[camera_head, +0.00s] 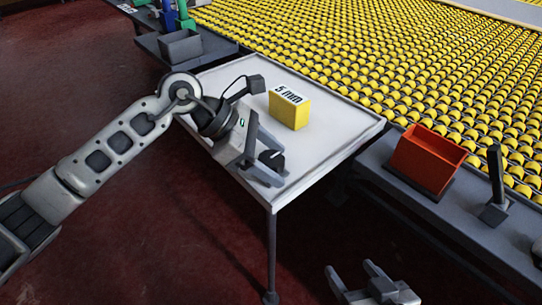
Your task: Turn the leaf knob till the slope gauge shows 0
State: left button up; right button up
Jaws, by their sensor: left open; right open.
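The white leaf (325,150) is a flat, rimmed table panel in the middle of the view, with a thin leg under its near corner. A small dark piece (272,158), possibly the leaf knob, shows at the leaf's near left part. My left gripper (277,160) is open, with its fingers on either side of this dark piece; I cannot tell whether they touch it. My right gripper (353,271) is open and empty at the bottom edge, low in front of the leaf. I cannot make out a slope gauge or a reading.
A red-orange open bin (424,162) and a dark upright tool (495,190) stand on the grey right bench (450,215). A grey box (181,47) is at the back left. A bed of yellow rollers (400,55) lies behind.

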pick_arm(q)
jog(key=c, duration=1)
pick_arm(e)
jog(key=shift+r, duration=0.1)
pick_arm(q)
jog(key=n+t, duration=0.2)
jog(key=n, duration=0.1)
jog(key=shift+n+t+y, duration=0.3)
jog(key=shift+n+t, duration=0.1)
jog(key=n+t+y+b, duration=0.1)
jog(key=n+t, duration=0.1)
jog(key=n, duration=0.1)
jog(key=shift+n, duration=0.3)
jog(key=shift+n+t+y+b, duration=0.45)
jog(key=shift+n+t+y, duration=0.05)
jog(key=shift+n+t, duration=0.1)
pick_arm(e)
jog(key=shift+w+f, duration=0.1)
jog(key=shift+f, duration=0.35)
pick_arm(q)
jog(key=shift+f+n, duration=0.1)
jog(key=shift+n, duration=0.2)
jog(key=o, duration=1)
jog(key=shift+c, duration=0.2)
jog(key=shift+o, duration=0.2)
